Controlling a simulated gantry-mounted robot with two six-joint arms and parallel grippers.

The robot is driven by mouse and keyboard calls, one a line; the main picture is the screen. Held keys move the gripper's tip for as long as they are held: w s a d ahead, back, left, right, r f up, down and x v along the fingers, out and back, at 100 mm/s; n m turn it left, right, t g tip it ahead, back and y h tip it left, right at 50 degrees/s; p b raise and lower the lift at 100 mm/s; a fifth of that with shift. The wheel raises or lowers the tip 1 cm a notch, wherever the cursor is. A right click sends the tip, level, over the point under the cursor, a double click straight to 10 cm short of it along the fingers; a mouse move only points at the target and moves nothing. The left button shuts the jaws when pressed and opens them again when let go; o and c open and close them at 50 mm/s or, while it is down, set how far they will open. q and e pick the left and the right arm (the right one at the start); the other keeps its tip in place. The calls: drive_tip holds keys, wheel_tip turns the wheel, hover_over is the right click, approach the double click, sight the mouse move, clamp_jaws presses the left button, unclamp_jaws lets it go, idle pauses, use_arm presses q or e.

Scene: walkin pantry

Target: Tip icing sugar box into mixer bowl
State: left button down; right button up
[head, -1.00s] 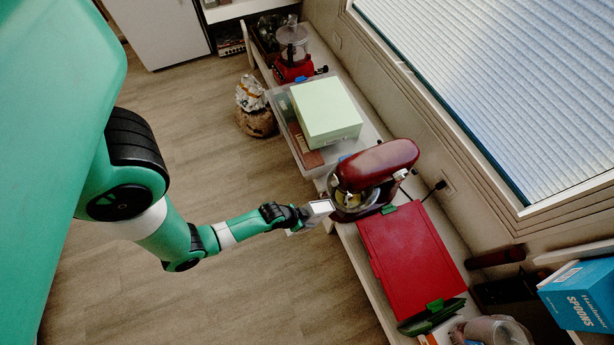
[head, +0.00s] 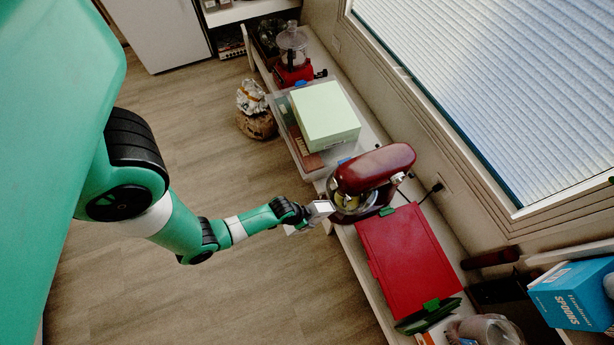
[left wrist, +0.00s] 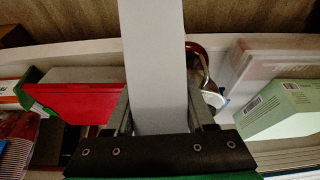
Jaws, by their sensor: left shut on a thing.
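The icing sugar box appears as a plain whitish box (left wrist: 155,75), with no label visible. My left gripper (left wrist: 158,120) is shut on it. In the head view, the box (head: 320,209) is small and held at the left rim of the mixer bowl (head: 342,205); I cannot tell whether it touches the rim. The bowl sits under the head of the dark red stand mixer (head: 376,168), and its inside is partly hidden. A bit of the mixer (left wrist: 203,55) shows behind the box in the left wrist view. My right gripper is in neither view.
A red case (head: 408,258) lies right beside the mixer on the narrow counter. Behind the mixer, a pale green box (head: 324,115) sits on a clear bin (head: 287,125). A red food processor (head: 293,70) stands farther back.

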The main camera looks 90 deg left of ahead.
sight(309, 218)
use_arm(q)
drive_tip(key=shift+w+a+r+g+p, duration=0.15)
drive_tip(key=shift+r+g+p, duration=0.25)
drive_tip(key=shift+r+p, duration=0.2)
drive_tip(key=shift+f, duration=0.1)
drive_tip(key=shift+r+g+h+p, duration=0.4)
drive_tip(key=shift+r+g+p, duration=0.25)
drive_tip(key=shift+p, duration=0.85)
drive_tip(key=shift+r+g+h+p, duration=0.3)
drive_tip(key=shift+r+g+p, duration=0.2)
drive_tip(key=shift+p, duration=0.9)
wheel_tip(309, 218, up, 2)
drive_tip(key=shift+w+a+r+g+h+p, duration=0.1)
drive_tip(key=shift+g+h+p, duration=0.1)
drive_tip(key=shift+g+p, duration=0.4)
drive_tip(key=shift+w+f+g+h+p, duration=0.1)
drive_tip(key=shift+g+h+p, duration=0.1)
drive_tip(key=shift+g+p, duration=0.4)
